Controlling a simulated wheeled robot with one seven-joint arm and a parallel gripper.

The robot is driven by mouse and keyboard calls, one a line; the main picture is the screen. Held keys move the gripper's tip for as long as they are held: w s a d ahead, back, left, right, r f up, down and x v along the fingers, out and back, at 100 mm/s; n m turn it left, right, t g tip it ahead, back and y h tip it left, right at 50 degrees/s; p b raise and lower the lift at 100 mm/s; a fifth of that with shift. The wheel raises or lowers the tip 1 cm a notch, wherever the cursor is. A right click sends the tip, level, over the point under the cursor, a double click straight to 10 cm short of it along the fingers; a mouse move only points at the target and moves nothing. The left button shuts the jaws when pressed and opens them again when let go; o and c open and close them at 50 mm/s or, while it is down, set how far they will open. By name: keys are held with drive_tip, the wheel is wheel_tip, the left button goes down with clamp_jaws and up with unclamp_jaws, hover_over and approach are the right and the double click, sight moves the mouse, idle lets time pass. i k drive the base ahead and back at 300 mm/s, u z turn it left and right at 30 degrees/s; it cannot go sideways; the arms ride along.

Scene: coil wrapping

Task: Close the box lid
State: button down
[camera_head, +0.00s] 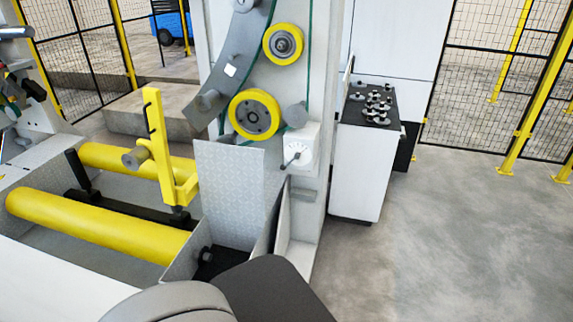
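A grey metal box (184,268) stands low in the middle of the machine, left of the white column. A patterned metal plate (230,192), which looks like its lid, stands upright at the back of the box, so the box looks open. Its dark inside (213,262) shows in part. My own grey and black arm parts cover the front of the box and the bottom of the picture. My gripper's fingers are not visible, so I cannot tell where they are relative to the lid.
Yellow rollers (95,222) and a yellow upright bracket (160,150) stand left of the box. The white column (318,105) with a dial box (298,148) rises behind it. A control console (362,170) stands to the right, beside open concrete floor (465,230) and fencing.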

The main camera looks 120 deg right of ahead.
sight(231, 178)
drive_tip(key=k, duration=2.2)
drive_tip(key=z, duration=1.15)
